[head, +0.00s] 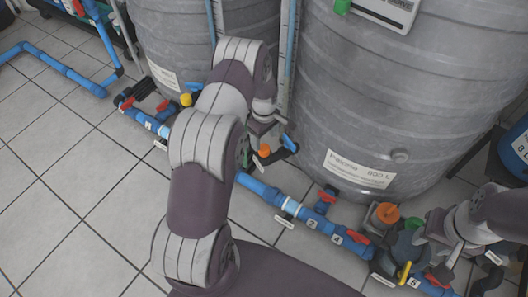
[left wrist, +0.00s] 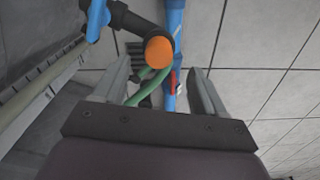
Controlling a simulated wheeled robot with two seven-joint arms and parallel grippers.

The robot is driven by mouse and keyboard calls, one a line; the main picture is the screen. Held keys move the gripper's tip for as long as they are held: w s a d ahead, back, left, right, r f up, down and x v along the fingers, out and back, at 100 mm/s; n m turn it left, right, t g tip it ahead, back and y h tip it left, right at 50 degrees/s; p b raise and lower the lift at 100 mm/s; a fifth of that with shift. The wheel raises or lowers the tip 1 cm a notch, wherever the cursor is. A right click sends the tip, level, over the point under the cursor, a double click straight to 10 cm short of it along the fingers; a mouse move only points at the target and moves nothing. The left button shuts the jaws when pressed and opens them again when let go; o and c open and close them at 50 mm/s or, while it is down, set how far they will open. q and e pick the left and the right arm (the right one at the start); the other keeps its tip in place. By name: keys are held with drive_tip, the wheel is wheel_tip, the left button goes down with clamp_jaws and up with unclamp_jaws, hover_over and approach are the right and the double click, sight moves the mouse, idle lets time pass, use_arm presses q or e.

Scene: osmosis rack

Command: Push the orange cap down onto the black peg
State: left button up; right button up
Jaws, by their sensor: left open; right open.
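An orange cap (head: 264,150) shows beside the black pipe fitting near the blue pipe in the head view. The left wrist view also shows it (left wrist: 159,52), between and beyond the fingertips of my open left gripper (left wrist: 158,85), over a black fitting (left wrist: 130,20). No contact with the fingers shows. In the head view my left gripper (head: 258,128) is partly hidden by my arm. A second, larger orange cap (head: 388,212) is at the right, left of my open right gripper (head: 436,238). I cannot make out the black peg clearly under either cap.
Two large grey tanks (head: 400,90) (head: 165,50) stand behind the blue pipe run (head: 300,212), which has red valve handles (head: 358,246). Green hoses (left wrist: 150,82) pass below the cap in the left wrist view.

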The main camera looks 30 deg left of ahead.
sight(264, 147)
use_arm(q)
wheel_tip(264, 147, down, 5)
drive_tip(key=b, duration=0.4)
drive_tip(key=shift+w+f, duration=0.1)
drive_tip(key=c, duration=1.1)
drive_tip(key=shift+r, duration=0.2)
